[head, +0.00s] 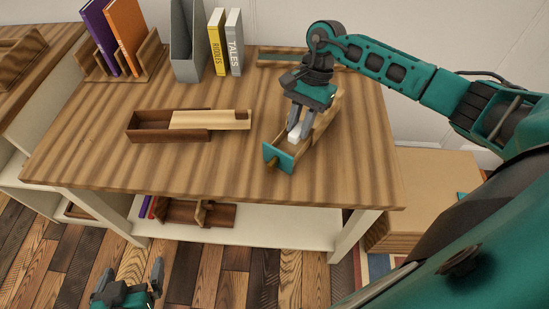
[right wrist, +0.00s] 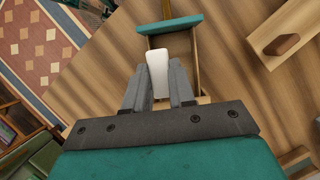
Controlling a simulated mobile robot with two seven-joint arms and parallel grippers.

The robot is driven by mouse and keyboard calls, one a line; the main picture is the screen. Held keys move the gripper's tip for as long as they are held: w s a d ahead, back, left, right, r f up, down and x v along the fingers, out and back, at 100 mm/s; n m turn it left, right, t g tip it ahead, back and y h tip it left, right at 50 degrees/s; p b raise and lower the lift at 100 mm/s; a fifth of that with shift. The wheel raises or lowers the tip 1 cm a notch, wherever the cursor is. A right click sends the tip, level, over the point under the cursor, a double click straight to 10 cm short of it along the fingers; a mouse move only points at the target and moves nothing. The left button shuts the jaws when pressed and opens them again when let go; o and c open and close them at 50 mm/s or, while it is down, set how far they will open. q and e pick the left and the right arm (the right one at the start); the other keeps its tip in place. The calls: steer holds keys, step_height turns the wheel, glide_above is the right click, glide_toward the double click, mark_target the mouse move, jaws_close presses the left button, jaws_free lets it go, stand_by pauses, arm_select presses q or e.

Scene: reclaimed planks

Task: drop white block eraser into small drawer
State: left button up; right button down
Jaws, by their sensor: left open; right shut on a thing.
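The white block eraser (head: 294,140) is between the fingers of my right gripper (head: 300,128), which is shut on it. It also shows in the right wrist view (right wrist: 158,75), its far end sticking out past the fingertips (right wrist: 157,80). The small drawer has a teal front (head: 278,158) and wooden sides; its front also shows in the right wrist view (right wrist: 168,25). The eraser appears over the drawer's open inside, behind the front. I cannot tell whether it touches the drawer's floor. My left gripper (head: 130,278) is open and empty, low in front of the table.
A brown wooden box (head: 165,135) with a pale sliding lid (head: 210,119) lies left of the drawer. Yellow and grey books (head: 234,45), a grey file holder (head: 185,50) and a wooden book rack (head: 125,68) stand at the back. The table's front left is clear.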

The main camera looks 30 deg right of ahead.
steer(key=shift+f, duration=0.55)
steer(key=c, duration=0.9)
jaws_free()
steer(key=shift+o, duration=0.2)
steer(key=b+v, duration=0.1)
steer(key=v, duration=1.2)
